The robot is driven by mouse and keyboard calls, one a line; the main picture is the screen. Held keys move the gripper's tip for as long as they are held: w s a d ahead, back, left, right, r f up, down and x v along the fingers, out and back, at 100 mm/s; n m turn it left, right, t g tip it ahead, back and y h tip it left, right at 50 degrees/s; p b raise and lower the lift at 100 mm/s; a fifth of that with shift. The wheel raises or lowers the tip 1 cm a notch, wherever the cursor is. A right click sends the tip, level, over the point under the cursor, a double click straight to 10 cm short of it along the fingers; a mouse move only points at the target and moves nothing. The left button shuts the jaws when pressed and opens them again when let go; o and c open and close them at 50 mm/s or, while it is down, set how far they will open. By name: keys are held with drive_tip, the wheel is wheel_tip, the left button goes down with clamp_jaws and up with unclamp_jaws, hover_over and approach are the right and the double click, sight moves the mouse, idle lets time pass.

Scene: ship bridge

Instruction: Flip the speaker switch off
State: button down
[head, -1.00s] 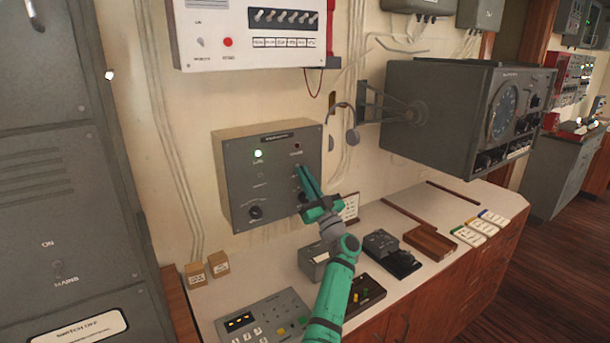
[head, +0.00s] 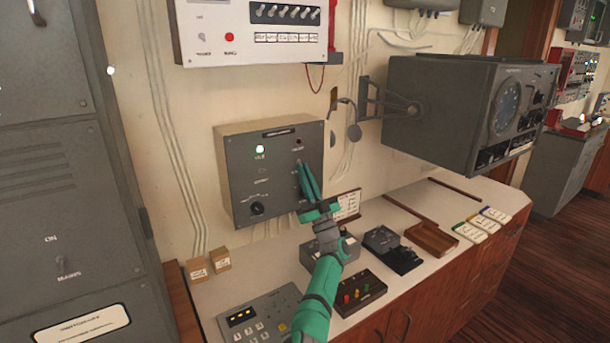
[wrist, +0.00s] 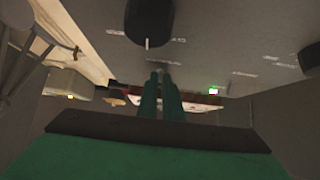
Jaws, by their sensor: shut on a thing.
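A grey wall box (head: 235,185) carries a lit green lamp (head: 260,149), a dark reddish lamp (head: 299,142) and a black knob (head: 257,208). My gripper (head: 300,164) reaches up to the right side of its front, just below the dark lamp. Its fingers are close together and shut on a small switch, which they largely hide in the head view. In the wrist view my fingertips (wrist: 160,74) meet the panel face (wrist: 205,50), with the green lamp (wrist: 213,91) to their right. The labels are too blurred to read, and the switch's position cannot be told.
A white panel with a row of switches (head: 250,35) hangs above. A radar-like unit (head: 425,115) juts from the wall at right. The counter (head: 390,290) below holds small boxes, a handset unit (head: 392,250) and a keypad console (head: 262,318).

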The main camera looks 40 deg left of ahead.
idle(0.4)
drive_tip(key=c, duration=1.9)
unclamp_jaws()
drive_tip(key=shift+f, duration=0.1)
drive_tip(key=shift+v, duration=3.75)
